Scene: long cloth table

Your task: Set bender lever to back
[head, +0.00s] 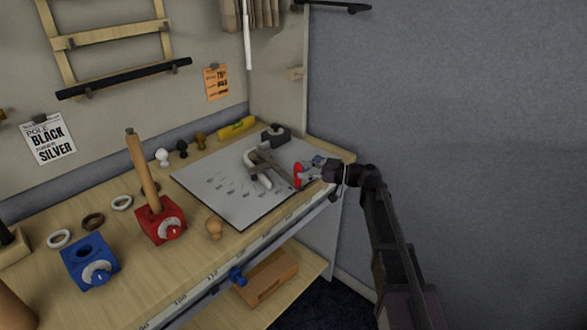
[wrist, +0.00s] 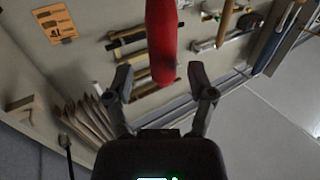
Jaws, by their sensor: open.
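The bender (head: 262,170) stands on the grey mat near the right end of the table, with a grey body and pale curved parts. Its lever ends in a red grip (head: 298,175), at the bender's right side. My gripper (head: 307,172) is at the red grip, reaching in from the right. In the wrist view, the red grip (wrist: 162,40) comes down from the top edge between the two spread fingers of my gripper (wrist: 160,78). Gaps show on both sides, so the fingers are open. The lever's pivot is partly hidden among the bender's parts.
The grey mat (head: 215,190) lies under the bender. A red block (head: 160,224) holding a wooden rod and a blue block (head: 88,262) stand to the left. A grey wall (head: 450,90) stands at right.

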